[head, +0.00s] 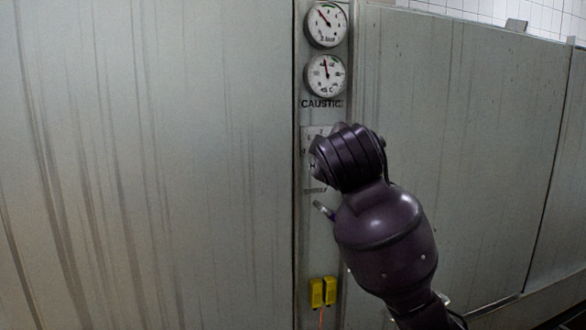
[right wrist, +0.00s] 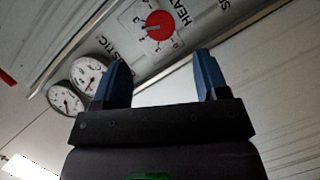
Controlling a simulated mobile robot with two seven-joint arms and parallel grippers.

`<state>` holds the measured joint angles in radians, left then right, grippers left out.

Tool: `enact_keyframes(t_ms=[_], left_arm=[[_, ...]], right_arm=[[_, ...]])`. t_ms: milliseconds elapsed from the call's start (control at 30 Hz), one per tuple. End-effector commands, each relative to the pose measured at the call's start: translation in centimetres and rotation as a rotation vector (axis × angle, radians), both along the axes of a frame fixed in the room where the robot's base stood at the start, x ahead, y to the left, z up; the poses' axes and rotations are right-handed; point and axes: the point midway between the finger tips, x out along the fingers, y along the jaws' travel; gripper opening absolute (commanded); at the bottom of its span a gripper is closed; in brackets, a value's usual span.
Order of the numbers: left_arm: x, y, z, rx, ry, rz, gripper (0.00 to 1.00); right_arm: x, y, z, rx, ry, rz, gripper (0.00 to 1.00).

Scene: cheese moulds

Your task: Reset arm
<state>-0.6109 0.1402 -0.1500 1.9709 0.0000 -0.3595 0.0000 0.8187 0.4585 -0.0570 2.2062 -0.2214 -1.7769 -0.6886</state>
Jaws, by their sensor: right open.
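My right arm reaches up from the lower right in the head view, in front of a narrow grey panel. The knob is hidden behind my arm in the head view. My left gripper is not in view.
Two round gauges (head: 325,50) sit on the panel (head: 309,235) above the word CAUSTIC. Two yellow tags or blocks (head: 322,292) are low on the panel. Large streaked grey metal walls (head: 150,160) stand on both sides. White tiles (head: 480,12) show at the top right.

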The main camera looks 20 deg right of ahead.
Motion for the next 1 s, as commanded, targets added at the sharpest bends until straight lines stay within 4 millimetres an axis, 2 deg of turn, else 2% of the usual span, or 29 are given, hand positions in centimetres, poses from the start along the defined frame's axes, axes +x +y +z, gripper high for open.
enact_keyframes(t_ms=[167,267,500,567,667,767,867,1000], left_arm=[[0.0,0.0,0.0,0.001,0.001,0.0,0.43],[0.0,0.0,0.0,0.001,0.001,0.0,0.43],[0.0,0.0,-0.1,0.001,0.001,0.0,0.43],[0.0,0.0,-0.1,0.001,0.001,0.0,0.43],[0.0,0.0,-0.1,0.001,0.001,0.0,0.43],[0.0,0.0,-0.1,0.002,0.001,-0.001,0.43],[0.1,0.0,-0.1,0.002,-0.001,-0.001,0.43],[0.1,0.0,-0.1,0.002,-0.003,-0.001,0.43]], right_arm=[[0.0,0.0,0.0,0.015,-0.008,-0.001,0.67],[0.3,0.4,0.9,0.046,-0.084,0.023,0.67],[2.0,3.2,4.5,0.145,-0.361,0.198,0.67],[2.5,4.0,4.6,0.178,-0.409,0.248,0.67],[3.5,5.0,3.2,0.238,-0.459,0.325,0.67],[4.5,5.8,0.0,0.316,-0.48,0.397,0.67],[5.2,6.2,-4.5,0.406,-0.478,0.456,0.67],[5.3,6.3,-11.5,0.528,-0.453,0.499,0.67]])
